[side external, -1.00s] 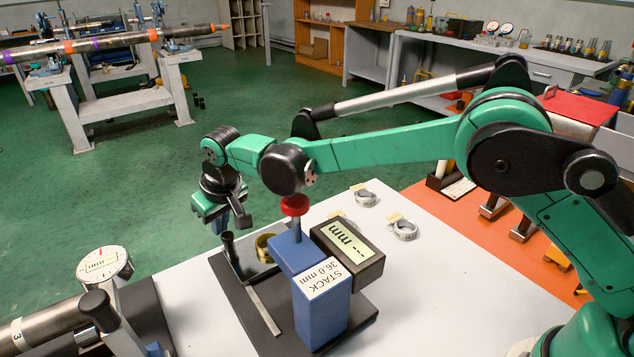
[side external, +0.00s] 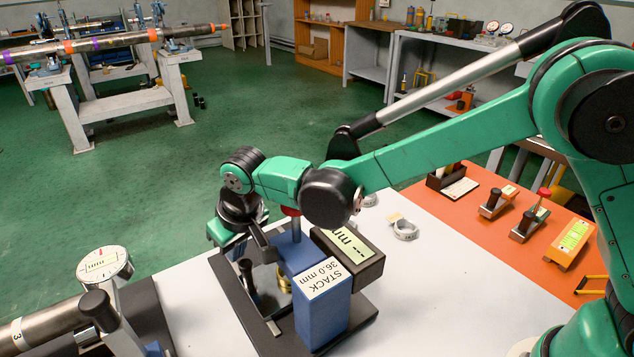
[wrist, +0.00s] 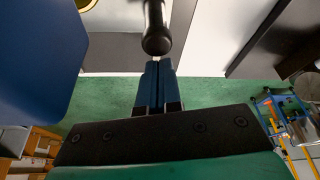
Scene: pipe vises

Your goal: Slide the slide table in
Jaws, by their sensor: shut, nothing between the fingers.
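The slide table (side external: 268,275) is a shiny plate low in the measuring stand, with a black upright handle (side external: 248,272) at its outer end. A brass ring stack (side external: 285,279) sits at the inner end, beside the blue column and partly hidden. In the wrist view the handle (wrist: 157,30) stands just beyond my gripper (wrist: 156,68). Its two blue fingers are shut together with nothing between them. The fingertips are at or very close to the handle's outer side; contact is unclear. In the side view my wrist hides most of the fingers.
The stand's dark base (side external: 238,297) carries a blue block (side external: 323,312) labelled STACK 36.0 mm and a display box (side external: 347,252). A pipe vise with a dial (side external: 103,264) stands at left. A grey clamp ring (side external: 405,230) lies on the white table behind.

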